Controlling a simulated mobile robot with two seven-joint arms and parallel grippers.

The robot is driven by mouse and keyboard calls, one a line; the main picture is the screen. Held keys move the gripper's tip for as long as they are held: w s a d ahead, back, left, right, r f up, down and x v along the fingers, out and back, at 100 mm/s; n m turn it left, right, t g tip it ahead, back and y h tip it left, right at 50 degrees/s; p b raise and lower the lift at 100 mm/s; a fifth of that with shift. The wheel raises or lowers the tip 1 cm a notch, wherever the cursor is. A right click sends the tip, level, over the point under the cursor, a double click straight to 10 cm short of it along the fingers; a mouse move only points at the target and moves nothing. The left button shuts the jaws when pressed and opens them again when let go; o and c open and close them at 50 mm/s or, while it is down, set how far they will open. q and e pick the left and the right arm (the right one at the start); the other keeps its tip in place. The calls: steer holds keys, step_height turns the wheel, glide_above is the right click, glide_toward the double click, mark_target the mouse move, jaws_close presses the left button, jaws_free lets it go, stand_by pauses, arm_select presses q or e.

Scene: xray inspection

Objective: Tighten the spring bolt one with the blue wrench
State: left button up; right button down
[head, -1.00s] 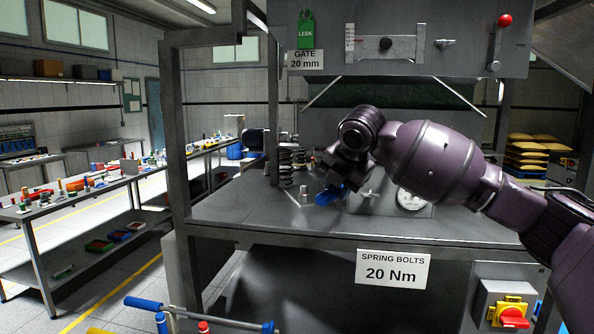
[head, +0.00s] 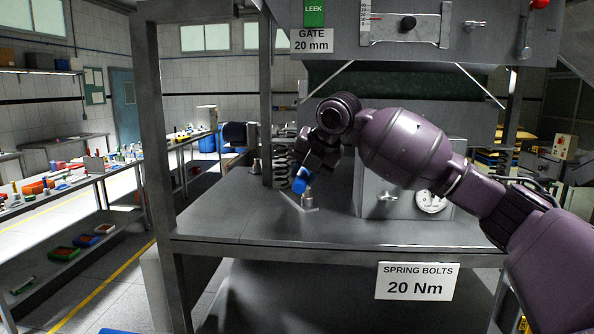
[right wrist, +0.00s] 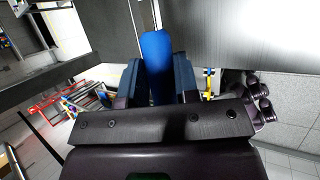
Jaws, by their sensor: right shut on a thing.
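My right gripper (head: 307,170) is shut on the blue wrench (head: 301,181), over the machine table. In the right wrist view the wrench's blue handle (right wrist: 157,60) stands between the two fingers (right wrist: 158,82). A short metal bolt (head: 307,198) on a small plate stands just below the blue part. Whether the wrench touches it I cannot tell. A coiled spring bolt (head: 281,162) stands behind and left of the gripper, partly hidden. The wrench's far end is not clear in either view. My left gripper is not in view.
The steel table (head: 240,215) has bare room in front and left. A grey box with a round gauge (head: 431,202) stands right of the bolt. A frame post (head: 155,170) rises at left. The "SPRING BOLTS 20 Nm" sign (head: 416,281) hangs on the front edge.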

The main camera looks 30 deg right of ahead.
steer(key=shift+s+d+r, duration=0.1)
steer(key=shift+s+r, duration=0.05)
steer(key=shift+s, duration=0.15)
steer(key=shift+f+b, duration=0.3)
steer(key=shift+f, duration=2.6)
steer(key=shift+p, duration=0.35)
steer(key=shift+f, duration=1.5)
steer(key=shift+w, duration=0.1)
